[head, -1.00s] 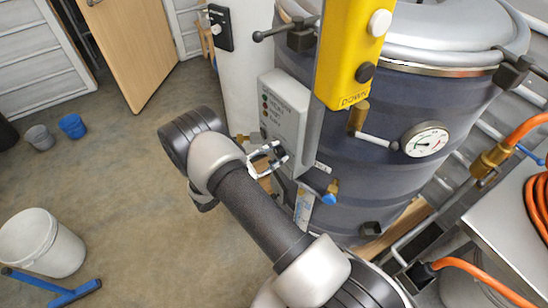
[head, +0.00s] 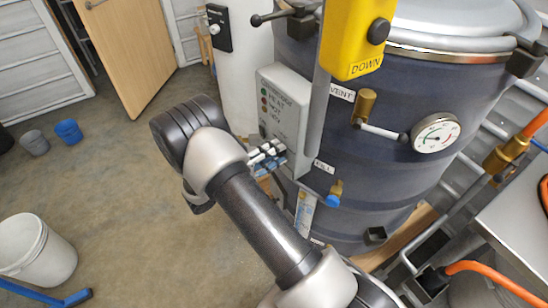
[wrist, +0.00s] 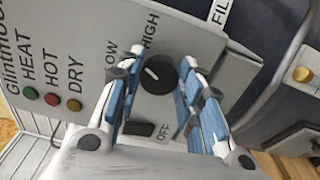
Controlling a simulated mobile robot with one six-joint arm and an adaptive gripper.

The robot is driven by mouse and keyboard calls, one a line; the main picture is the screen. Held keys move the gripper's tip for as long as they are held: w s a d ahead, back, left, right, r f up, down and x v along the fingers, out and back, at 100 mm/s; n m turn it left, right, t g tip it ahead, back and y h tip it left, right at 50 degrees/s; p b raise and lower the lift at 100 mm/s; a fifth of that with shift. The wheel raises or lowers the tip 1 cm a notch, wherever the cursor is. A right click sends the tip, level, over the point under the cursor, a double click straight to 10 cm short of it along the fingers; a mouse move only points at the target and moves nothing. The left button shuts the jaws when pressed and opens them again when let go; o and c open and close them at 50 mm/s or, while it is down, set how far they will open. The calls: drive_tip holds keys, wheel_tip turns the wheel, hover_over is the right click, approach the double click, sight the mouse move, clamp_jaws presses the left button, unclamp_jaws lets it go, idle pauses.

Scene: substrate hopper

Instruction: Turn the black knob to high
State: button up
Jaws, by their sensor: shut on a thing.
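The black knob (wrist: 158,75) is on the grey control panel (wrist: 75,50) in the wrist view. The word LOW is to its left, HIGH above it and OFF below. Its white mark points to the upper left, between LOW and HIGH as far as I can tell. My gripper (wrist: 160,80) has one blue-padded finger on each side of the knob and is shut on it. In the head view my gripper (head: 267,157) is at the lower part of the panel (head: 284,100), and the knob is hidden there.
The panel is beside a large dark drum (head: 400,100) with a pressure gauge (head: 436,134), and a brass vent valve (head: 366,102). A yellow pendant (head: 356,35) hangs above the panel. A white bucket (head: 38,250) stands on otherwise largely clear floor at left.

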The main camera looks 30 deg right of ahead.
drive_tip(key=m, duration=0.6)
drive_tip(key=shift+m, duration=0.3)
idle(0.4)
drive_tip(key=o, duration=1.1)
drive_tip(key=shift+c, duration=0.2)
drive_tip(key=s+a, duration=0.1)
drive_tip(key=a, duration=1.1)
drive_tip(key=shift+s, duration=0.3)
